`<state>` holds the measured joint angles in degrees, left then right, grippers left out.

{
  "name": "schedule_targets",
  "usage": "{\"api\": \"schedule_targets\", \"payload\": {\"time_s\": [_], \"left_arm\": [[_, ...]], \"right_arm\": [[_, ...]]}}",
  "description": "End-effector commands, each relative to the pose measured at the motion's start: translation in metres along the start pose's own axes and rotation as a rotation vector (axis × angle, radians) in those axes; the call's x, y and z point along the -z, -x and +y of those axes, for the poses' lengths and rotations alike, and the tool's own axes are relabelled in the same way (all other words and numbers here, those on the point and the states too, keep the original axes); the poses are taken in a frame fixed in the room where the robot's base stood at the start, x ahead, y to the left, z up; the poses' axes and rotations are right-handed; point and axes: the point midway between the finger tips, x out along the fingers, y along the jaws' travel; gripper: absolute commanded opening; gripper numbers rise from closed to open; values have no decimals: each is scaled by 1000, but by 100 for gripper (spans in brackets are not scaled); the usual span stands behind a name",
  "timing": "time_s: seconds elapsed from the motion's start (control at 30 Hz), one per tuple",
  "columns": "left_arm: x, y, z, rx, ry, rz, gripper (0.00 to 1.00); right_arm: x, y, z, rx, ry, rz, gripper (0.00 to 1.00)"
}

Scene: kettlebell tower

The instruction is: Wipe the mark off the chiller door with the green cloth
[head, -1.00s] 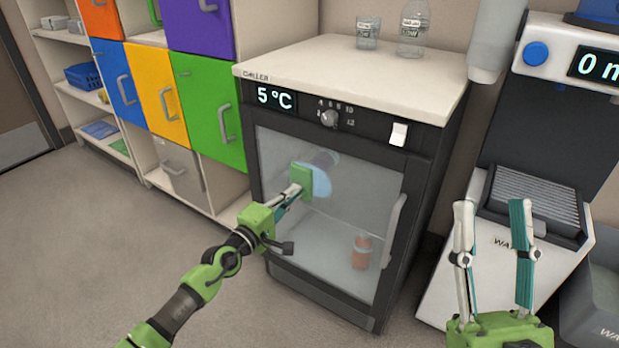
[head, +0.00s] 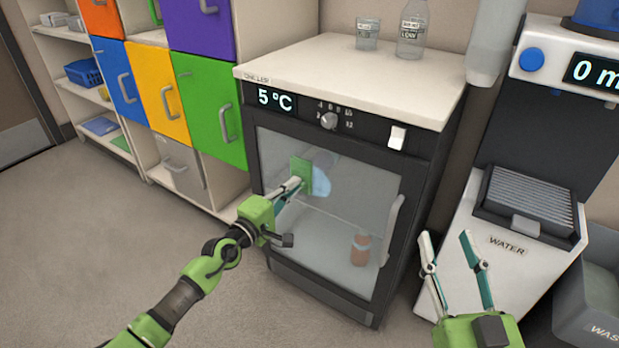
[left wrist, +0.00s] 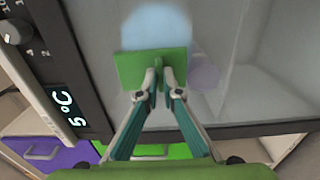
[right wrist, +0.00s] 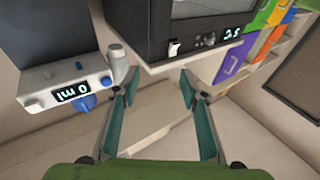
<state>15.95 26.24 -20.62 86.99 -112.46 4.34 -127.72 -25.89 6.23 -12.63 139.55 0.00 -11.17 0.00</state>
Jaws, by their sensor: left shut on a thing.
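The chiller (head: 345,165) stands in the middle of the head view, its glass door (head: 370,190) shut. A pale blue mark (head: 321,182) shows on the glass; it also shows in the left wrist view (left wrist: 157,27). My left gripper (head: 296,186) is shut on the green cloth (left wrist: 135,70), which lies flat against or very close to the door and covers part of the mark. In the head view the cloth (head: 301,170) is at the mark's left side. My right gripper (head: 453,255) is open and empty, in front of the water dispenser.
A glass (head: 367,33) and a bottle (head: 411,28) stand on the chiller's top. The door handle (head: 392,230) is at the door's right. The water dispenser (head: 510,225) and a grey bin (head: 592,300) stand at the right. Coloured cupboards (head: 210,110) are at the left.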

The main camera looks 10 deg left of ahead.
Motion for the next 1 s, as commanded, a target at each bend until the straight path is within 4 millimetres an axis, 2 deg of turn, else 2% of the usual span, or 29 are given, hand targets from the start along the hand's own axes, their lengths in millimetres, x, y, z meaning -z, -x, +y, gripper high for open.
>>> {"api": "schedule_targets", "payload": {"time_s": [0.47,1.0], "left_arm": [[0,0,14,0,0,0,0],[0,1,26,0,-1,0,0]], "right_arm": [[-59,14,8,-17,7,-290,40],[-118,53,17,-36,9,-609,40]]}}
